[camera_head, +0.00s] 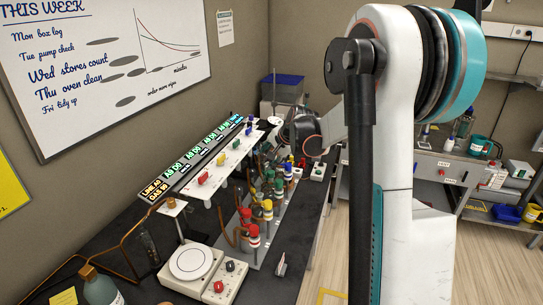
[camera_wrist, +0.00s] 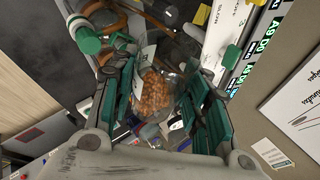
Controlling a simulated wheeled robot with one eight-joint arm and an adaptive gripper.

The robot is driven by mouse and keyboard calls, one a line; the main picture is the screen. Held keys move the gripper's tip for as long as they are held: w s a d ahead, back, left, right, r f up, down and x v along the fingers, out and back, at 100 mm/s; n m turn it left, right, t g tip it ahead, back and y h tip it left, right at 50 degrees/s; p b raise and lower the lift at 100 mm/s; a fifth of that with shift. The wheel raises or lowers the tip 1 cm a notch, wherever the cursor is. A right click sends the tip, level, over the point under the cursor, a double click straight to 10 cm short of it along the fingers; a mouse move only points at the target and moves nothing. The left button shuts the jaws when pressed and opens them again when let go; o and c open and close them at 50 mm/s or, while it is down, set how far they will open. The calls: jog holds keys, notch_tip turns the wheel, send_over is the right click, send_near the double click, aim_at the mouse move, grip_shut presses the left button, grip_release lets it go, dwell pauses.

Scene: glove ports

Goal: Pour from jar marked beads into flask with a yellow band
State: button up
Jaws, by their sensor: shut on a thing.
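My gripper (camera_wrist: 163,88) is shut on a clear jar in the wrist view, with its green-padded fingers on either side. Orange-brown beads (camera_wrist: 155,92) fill part of the jar. A pale label (camera_wrist: 147,58) shows on the jar, but its writing is not readable. I cannot pick out a flask with a yellow band in either view.
The sloping panel (camera_head: 212,165) with coloured switches stands along the dark bench (camera_head: 290,238). Several coloured valves (camera_head: 267,208) and pipes stand beside it. A hotplate (camera_head: 190,262) and a capped bottle (camera_head: 102,287) are at the near left. A grey cabinet (camera_head: 437,170) stands at the right.

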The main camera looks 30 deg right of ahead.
jog(key=shift+s+a+r+n+t+h+b, duration=0.15)
jog(key=shift+s+a+n+t+h+b, duration=0.2)
jog(key=shift+a+n+t+h, duration=0.45)
jog(key=shift+d+r+h, duration=0.1)
jog(key=shift+r+h, duration=0.1)
jog(key=shift+h, duration=0.3)
jog(key=shift+d+f, duration=0.1)
jog(key=shift+d, duration=0.05)
jog(key=shift+a, duration=0.2)
jog(key=shift+s+a+r+t+h+b, duration=0.25)
jog(key=shift+r+t+h+b, duration=0.25)
jog(key=shift+h+b, duration=0.1)
jog(key=shift+s+a+r+n+t+h+b, duration=0.2)
jog(key=shift+a+n+t+h+b, duration=0.3)
jog(key=shift+b, duration=0.5)
jog(key=shift+s+a+r+n+t+h+b, duration=0.15)
jog(key=shift+n+t+h+b, duration=0.35)
jog(key=shift+h+b, duration=0.4)
jog(key=shift+d, duration=0.1)
dwell(2.6)
